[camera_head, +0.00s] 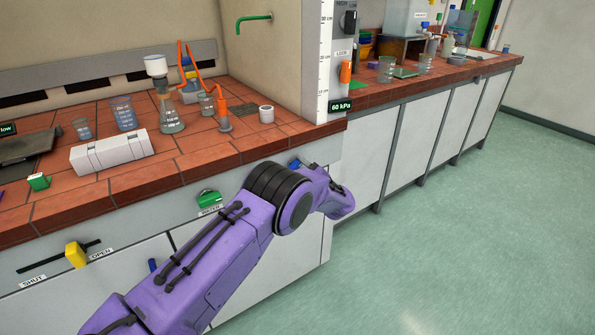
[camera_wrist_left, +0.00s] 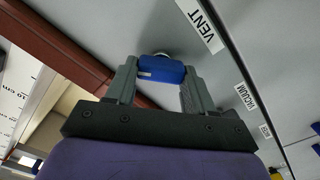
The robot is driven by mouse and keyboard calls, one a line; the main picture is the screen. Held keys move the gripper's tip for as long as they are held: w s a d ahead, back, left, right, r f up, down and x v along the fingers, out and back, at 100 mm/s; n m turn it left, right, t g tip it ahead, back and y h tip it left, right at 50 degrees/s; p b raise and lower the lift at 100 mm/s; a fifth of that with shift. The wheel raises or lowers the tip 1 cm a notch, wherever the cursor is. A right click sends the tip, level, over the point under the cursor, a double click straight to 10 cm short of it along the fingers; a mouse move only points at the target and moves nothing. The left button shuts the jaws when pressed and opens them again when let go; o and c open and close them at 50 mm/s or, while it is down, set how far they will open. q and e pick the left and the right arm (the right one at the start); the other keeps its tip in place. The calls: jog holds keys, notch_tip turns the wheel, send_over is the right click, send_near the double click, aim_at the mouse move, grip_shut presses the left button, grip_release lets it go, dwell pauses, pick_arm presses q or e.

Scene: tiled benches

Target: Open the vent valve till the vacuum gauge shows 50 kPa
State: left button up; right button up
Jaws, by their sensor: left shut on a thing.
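In the left wrist view the blue valve handle (camera_wrist_left: 162,68) sits beside the VENT label (camera_wrist_left: 202,25) on the grey bench front. My left gripper (camera_wrist_left: 158,76) is shut on this handle, one finger at each side. In the head view my left arm covers this part of the bench front, and the fingers do not show. A blue handle (camera_head: 295,163) shows just above the arm; I cannot tell if it is the same one. My right gripper is not in view.
A green WATER handle (camera_head: 208,198) and a yellow slider (camera_head: 75,254) between SHUT and OPEN are on the bench front. Glassware, including a flask with a funnel (camera_head: 170,115), stands on the tiled top (camera_head: 200,150). The green floor (camera_head: 450,250) at right is clear.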

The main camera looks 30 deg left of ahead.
pick_arm(q)
jog(key=shift+f, duration=0.1)
jog(key=o, duration=1)
jog(key=shift+o, duration=0.2)
jog(key=v, duration=1)
jog(key=shift+s+d+b, duration=0.15)
jog(key=shift+d+b, duration=0.15)
